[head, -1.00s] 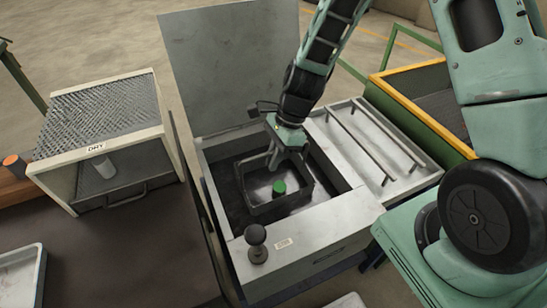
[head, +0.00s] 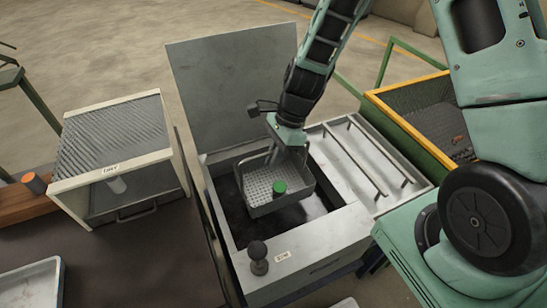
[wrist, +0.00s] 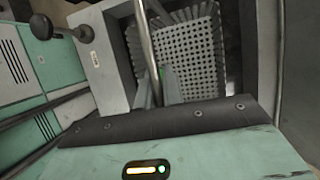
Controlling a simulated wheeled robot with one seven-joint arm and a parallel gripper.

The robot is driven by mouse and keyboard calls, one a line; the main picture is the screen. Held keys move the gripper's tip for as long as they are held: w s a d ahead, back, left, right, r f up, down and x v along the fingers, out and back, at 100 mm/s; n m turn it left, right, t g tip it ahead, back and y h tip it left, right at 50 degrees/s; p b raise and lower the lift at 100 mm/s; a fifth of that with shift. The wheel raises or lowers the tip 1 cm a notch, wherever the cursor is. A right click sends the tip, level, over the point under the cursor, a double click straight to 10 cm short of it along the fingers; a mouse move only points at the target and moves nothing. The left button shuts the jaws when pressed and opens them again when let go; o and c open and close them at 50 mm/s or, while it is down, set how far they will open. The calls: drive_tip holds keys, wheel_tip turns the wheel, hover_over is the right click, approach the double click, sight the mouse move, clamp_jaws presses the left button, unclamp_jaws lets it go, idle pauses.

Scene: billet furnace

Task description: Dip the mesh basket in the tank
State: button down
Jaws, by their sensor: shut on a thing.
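The mesh basket (head: 258,194) is a grey perforated tray with a raised handle, and a green round piece (head: 280,187) sits in it. My gripper (head: 287,158) is shut on the basket's handle and holds it within the tank's opening, above the dark liquid. The tank (head: 345,221) is a grey metal box with its lid (head: 222,95) standing open behind. In the wrist view the basket's perforated floor (wrist: 185,55) shows beyond the handle bar, with only a sliver of green visible. The fingertips are partly hidden in the head view.
A rack marked DRY (head: 110,170) stands left of the tank. A black knob (head: 257,250) rises from the tank's front rim. Rails (head: 365,160) lie on its right ledge. A yellow-edged bin (head: 425,105) is at right, a white tray (head: 32,285) at lower left.

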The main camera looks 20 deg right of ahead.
drive_tip(key=shift+r+p, duration=2.2)
drive_tip(key=shift+r, duration=0.55)
drive_tip(key=shift+d, duration=0.1)
